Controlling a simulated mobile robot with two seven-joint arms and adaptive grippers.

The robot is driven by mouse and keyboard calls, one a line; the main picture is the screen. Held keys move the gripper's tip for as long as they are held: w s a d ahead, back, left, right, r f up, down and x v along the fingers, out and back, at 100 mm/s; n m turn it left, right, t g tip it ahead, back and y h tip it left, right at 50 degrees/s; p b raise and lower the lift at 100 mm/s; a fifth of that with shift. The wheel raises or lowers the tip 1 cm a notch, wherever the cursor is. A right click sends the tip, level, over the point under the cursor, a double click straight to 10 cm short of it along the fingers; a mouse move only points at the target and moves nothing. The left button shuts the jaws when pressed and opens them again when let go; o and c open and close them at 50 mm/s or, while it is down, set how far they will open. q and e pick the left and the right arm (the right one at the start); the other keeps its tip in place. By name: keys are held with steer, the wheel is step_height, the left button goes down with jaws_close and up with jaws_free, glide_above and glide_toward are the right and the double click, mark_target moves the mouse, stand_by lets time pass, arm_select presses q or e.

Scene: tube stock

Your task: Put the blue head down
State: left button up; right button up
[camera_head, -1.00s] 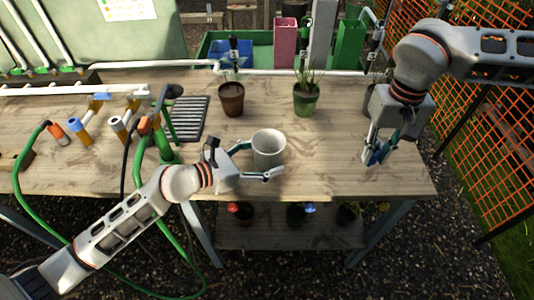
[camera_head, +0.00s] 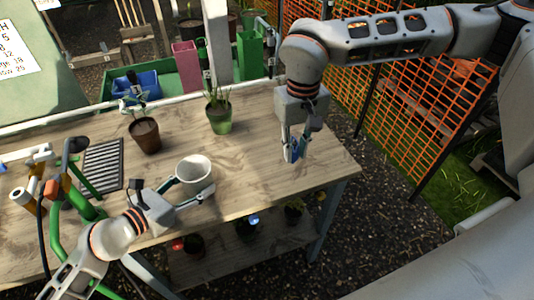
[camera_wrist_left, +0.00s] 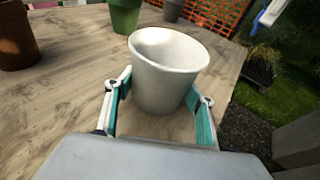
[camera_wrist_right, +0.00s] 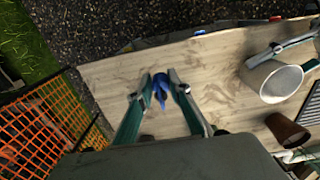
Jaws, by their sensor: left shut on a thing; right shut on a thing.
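The blue head (camera_head: 295,150) is a small blue piece between the fingertips of my right gripper (camera_head: 291,155), near the right end of the wooden table (camera_head: 250,180). It also shows in the right wrist view (camera_wrist_right: 160,88), partly covered by the fingers. My right gripper points down and is shut on it. I cannot tell whether the head touches the table. My left gripper (camera_wrist_left: 160,100) is shut on a white pot (camera_wrist_left: 165,75), one finger on each side. The white pot stands upright near the table's front edge in the head view (camera_head: 194,169).
A brown pot (camera_head: 145,137) and a green pot (camera_head: 219,119) with plants stand behind the white pot. An orange mesh fence (camera_head: 440,110) runs beyond the table's right end. Bare wood surrounds the right gripper.

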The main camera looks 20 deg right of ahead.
steer(key=w+a+r, duration=0.4)
steer(key=w+a, duration=0.2)
steer(key=a, duration=0.5)
step_height(320, 180, up, 5)
glide_above(190, 160)
steer(key=s, duration=0.4)
steer(key=shift+s+d+f, duration=0.1)
steer(key=shift+f, duration=2.65)
steer(key=shift+s+d+f, duration=0.1)
steer(key=shift+f, duration=2.6)
steer(key=o, duration=0.9)
steer(key=shift+c, duration=0.2)
step_height(190, 160, up, 7)
